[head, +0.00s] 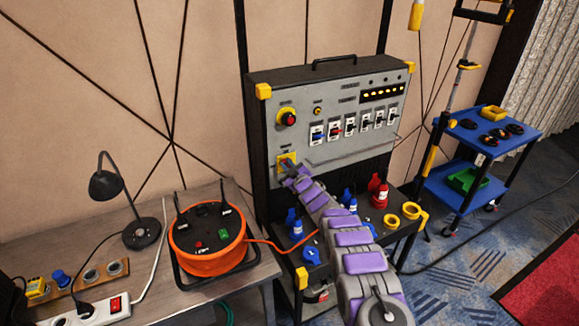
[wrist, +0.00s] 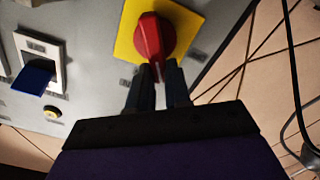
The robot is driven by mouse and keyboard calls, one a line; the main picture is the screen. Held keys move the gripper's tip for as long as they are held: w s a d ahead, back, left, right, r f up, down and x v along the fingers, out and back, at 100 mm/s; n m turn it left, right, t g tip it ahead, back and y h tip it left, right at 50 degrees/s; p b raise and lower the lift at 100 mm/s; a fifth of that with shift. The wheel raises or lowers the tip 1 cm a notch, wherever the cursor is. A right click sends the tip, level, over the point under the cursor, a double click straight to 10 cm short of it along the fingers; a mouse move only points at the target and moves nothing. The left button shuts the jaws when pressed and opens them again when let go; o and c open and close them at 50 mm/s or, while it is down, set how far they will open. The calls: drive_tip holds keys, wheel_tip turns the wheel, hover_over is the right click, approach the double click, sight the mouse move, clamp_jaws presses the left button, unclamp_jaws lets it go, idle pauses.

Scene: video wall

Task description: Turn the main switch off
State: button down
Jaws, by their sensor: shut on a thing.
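The main switch is a red rotary handle (wrist: 150,38) on a yellow square plate (wrist: 185,22). In the head view the yellow plate (head: 283,159) sits at the lower left of the grey panel (head: 340,155), with its handle mostly hidden by my gripper. My gripper (wrist: 159,70) is shut on the lower end of the red handle, one dark finger on each side. In the wrist view the handle points down toward my gripper, tilted very slightly. In the head view my gripper (head: 287,170) is up against the plate.
A red knob (head: 288,118) and a row of breakers (head: 350,125) are above the switch. A blue breaker lever (wrist: 35,82) sticks out nearby. Blue and red plugs (head: 380,192) stand on the shelf below. An orange cable reel (head: 207,262) is on the left table.

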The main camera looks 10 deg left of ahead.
sight(279, 165)
drive_tip(key=n, duration=0.1)
drive_tip(key=n+b, duration=0.1)
drive_tip(key=n, duration=0.1)
drive_tip(key=a+f+n, duration=0.1)
drive_tip(key=shift+s+f+n, duration=0.1)
drive_tip(key=shift+s+n, duration=0.2)
drive_tip(key=n, duration=0.1)
drive_tip(key=n+b, duration=0.1)
drive_tip(key=f+n+b, duration=0.1)
drive_tip(key=n, duration=0.1)
drive_tip(key=shift+s+a+f, duration=0.1)
drive_tip(key=shift+s+a, duration=0.05)
drive_tip(key=shift+a, duration=0.1)
drive_tip(key=shift+f+n+b, duration=0.35)
drive_tip(key=shift+n+b, duration=0.1)
drive_tip(key=shift+n, duration=0.75)
drive_tip(key=shift+s+f, duration=0.1)
drive_tip(key=shift+f, duration=0.05)
drive_tip(key=c, duration=1.1)
unclamp_jaws()
drive_tip(key=shift+o, duration=0.2)
drive_tip(key=shift+r, duration=0.2)
drive_tip(key=shift+d, duration=0.1)
